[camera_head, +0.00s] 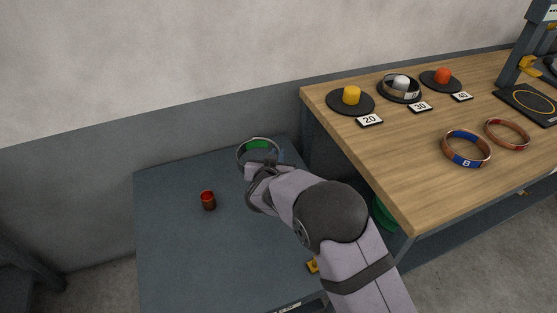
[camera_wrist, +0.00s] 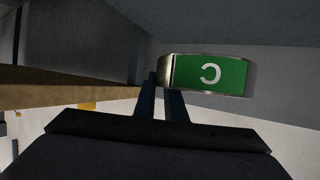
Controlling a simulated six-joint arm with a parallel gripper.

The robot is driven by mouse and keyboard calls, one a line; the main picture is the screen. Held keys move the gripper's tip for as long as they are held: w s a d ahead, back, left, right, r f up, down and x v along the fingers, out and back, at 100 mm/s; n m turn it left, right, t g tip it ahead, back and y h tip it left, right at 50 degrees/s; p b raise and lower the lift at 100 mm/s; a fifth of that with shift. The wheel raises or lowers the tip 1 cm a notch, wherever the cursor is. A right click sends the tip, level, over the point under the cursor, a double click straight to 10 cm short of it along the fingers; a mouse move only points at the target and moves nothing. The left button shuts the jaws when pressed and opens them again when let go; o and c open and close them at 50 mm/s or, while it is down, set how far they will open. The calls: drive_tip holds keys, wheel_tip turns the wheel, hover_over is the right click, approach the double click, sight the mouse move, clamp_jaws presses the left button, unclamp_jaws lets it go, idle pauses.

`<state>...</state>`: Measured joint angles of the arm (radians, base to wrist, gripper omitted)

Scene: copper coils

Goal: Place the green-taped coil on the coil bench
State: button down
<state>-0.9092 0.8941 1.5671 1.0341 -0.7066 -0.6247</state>
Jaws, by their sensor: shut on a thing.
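The green-taped coil (camera_head: 258,144) is a thin dark ring held in the air over the back of a low dark table. My gripper (camera_head: 264,168) is shut on its near side. In the wrist view, the coil's green tape (camera_wrist: 211,73) bears a light letter, a turned C, and the shut fingers (camera_wrist: 162,98) meet at its left end. A wooden bench (camera_head: 375,150), higher than the dark table, stands to the right. Neither surface carries a label naming it the coil bench. The far side of the coil is seen only in part.
The dark table (camera_head: 180,260) holds a small red cylinder (camera_head: 208,199). A blue-taped coil (camera_head: 466,149) and a reddish coil (camera_head: 507,134) lie in front.

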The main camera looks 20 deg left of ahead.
drive_tip(key=w+d+r+m+h+p, duration=0.3)
drive_tip(key=w+d+r+p, duration=0.2)
drive_tip(key=d+r+p, duration=0.5)
drive_tip(key=w+d+r+m+h+p, duration=0.25)
drive_tip(key=w+d+r+p, duration=0.35)
drive_tip(key=d+r, duration=0.45)
drive_tip(key=s+d+m+g+h+p, duration=0.1)
drive_tip(key=s+d+m+g+h, duration=0.2)
drive_tip(key=s+d+m+h, duration=0.5)
drive_tip(key=s+d+m+g+h+p, duration=0.25)
drive_tip(key=s+d, duration=0.25)
drive_tip(key=d, duration=0.7)
drive_tip(key=shift+n+g+y, duration=0.35)
drive_tip(key=shift+n+y, duration=0.05)
drive_tip(key=shift+y, duration=0.1)
drive_tip(key=shift+a+f+p, duration=0.15)
drive_tip(key=shift+f+p, duration=0.35)
drive_tip(key=shift+f, duration=4.35)
drive_tip(key=shift+f, duration=0.15)
drive_tip(key=c, duration=2)
unclamp_jaws()
drive_tip(key=shift+o, duration=0.9)
